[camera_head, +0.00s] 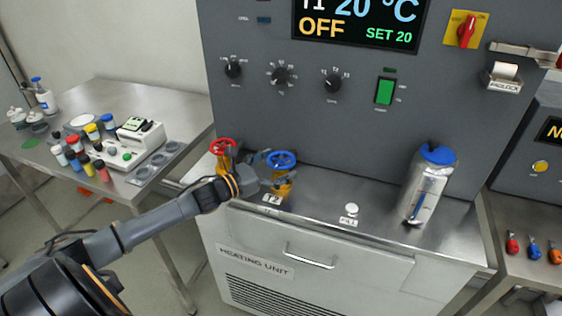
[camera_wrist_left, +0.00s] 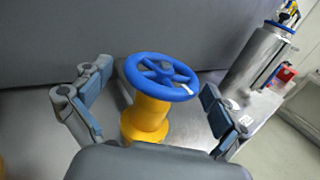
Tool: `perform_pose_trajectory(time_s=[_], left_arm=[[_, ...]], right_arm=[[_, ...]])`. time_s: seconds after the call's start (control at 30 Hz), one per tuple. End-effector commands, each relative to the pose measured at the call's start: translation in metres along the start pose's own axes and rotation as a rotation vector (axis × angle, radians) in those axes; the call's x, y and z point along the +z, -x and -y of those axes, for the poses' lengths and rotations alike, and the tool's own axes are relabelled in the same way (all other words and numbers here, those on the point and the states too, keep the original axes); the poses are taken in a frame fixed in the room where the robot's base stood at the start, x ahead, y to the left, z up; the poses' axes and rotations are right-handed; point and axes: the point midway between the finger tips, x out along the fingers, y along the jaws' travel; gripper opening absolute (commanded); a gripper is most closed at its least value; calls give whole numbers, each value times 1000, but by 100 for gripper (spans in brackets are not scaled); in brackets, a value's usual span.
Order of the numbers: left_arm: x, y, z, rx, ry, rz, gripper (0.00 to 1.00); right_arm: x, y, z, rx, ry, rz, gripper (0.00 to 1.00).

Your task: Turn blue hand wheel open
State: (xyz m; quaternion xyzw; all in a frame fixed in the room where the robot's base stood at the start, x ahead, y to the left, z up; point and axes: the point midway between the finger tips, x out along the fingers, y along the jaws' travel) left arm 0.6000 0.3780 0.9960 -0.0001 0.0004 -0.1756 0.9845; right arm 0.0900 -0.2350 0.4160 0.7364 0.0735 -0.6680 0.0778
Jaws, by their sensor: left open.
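The blue hand wheel (camera_head: 281,159) sits on a yellow valve body (camera_head: 283,186) on the heating unit's steel top. In the left wrist view the blue wheel (camera_wrist_left: 160,76) is level on its yellow stem (camera_wrist_left: 148,118), with a small white mark on its right rim. My left gripper (camera_head: 266,172) is just left of the wheel in the head view. In the wrist view the left gripper (camera_wrist_left: 150,108) is open, one finger on each side of the valve, with gaps to the wheel. It holds nothing. My right gripper is not in view.
A red hand wheel (camera_head: 223,147) stands close on the left. A silver canister (camera_head: 425,184) with a blue lid stands at the right. The grey control panel (camera_head: 320,110) rises behind. A side table (camera_head: 95,100) with bottles is at left.

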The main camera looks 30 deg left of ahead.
Motion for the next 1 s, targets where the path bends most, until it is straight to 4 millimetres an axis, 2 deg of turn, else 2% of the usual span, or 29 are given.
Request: perform_pose_trajectory(time_s=[0.4,0.43,0.7,1.0], left_arm=[[0,-7,1,-1,0,-1,98],[0,-7,1,-1,0,-1,96],[0,-7,1,-1,0,0,43],[0,-7,1,28,2,1,43]], right_arm=[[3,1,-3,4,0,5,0],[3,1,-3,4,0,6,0],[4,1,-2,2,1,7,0],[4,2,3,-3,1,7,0]])
